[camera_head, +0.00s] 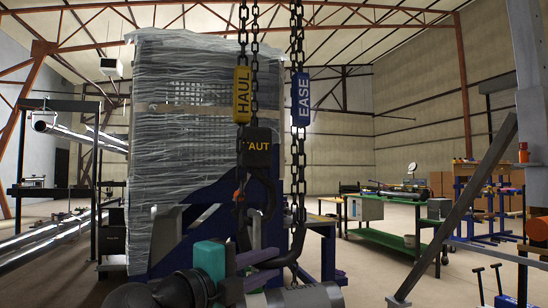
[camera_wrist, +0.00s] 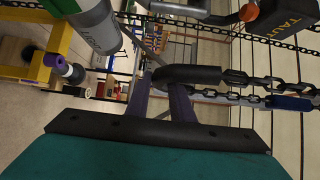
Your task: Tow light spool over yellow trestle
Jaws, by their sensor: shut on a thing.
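My gripper (camera_head: 272,266), with a teal body and purple fingers, is shut on a black sleeve (camera_head: 292,252) at the bottom of the chain loop with the yellow HAUL tag (camera_head: 242,94) and blue EASE tag (camera_head: 301,99). The sleeve also shows in the wrist view (camera_wrist: 188,75), between the purple fingers. A black block marked TAUT (camera_head: 257,146) hangs above with a dark hook (camera_head: 268,195). A grey lettered cylinder, apparently the light spool (camera_wrist: 97,28), shows in the wrist view. Part of a yellow frame, apparently the trestle (camera_wrist: 38,72), is left of it. Whether the hook holds the spool is unclear.
A tall plastic-wrapped stack (camera_head: 190,130) stands behind the chains. A pipe rack (camera_head: 60,190) is at left. A green cart (camera_head: 390,238) and blue stands (camera_head: 480,215) are at right. A dark slanted bar (camera_head: 455,205) crosses the right side. Some floor between is clear.

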